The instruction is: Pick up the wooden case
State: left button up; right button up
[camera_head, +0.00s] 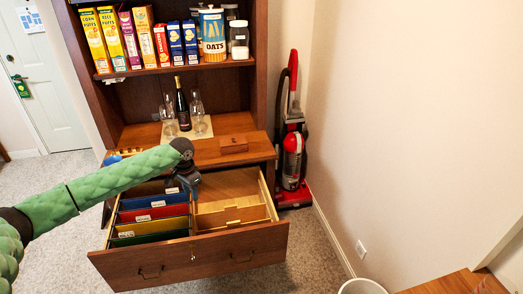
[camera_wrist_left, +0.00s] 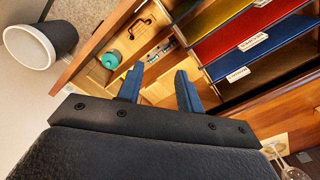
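A small flat reddish-brown wooden case (camera_head: 233,144) lies on the right part of the hutch counter (camera_head: 208,156), behind the open drawer. My left gripper (camera_head: 190,190) is in front of the counter edge, over the open drawer, to the left of and nearer than the case. In the left wrist view its two blue fingers (camera_wrist_left: 160,88) are apart with nothing between them, above the drawer's interior. I cannot make out the case in the left wrist view. My right gripper is not in view.
The open drawer (camera_head: 265,238) holds hanging folders (camera_head: 155,212) and wooden compartments; a teal round item (camera_wrist_left: 111,60) lies in one. A dark bottle (camera_head: 182,106) and glasses (camera_head: 168,118) stand left of the case. A red vacuum (camera_head: 292,150) stands right of the hutch.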

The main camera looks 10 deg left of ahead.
aim_at(241, 149)
jog(key=i+j+z, duration=0.2)
jog(key=j+z, duration=0.2)
jog(key=i+j+z, duration=0.1)
jog(key=j+z, duration=0.3)
jog(key=j, duration=0.15)
jog(key=j+z, duration=0.35)
jog(key=j, duration=0.15)
jog(key=j+z, duration=0.1)
jog(key=j, duration=1.5)
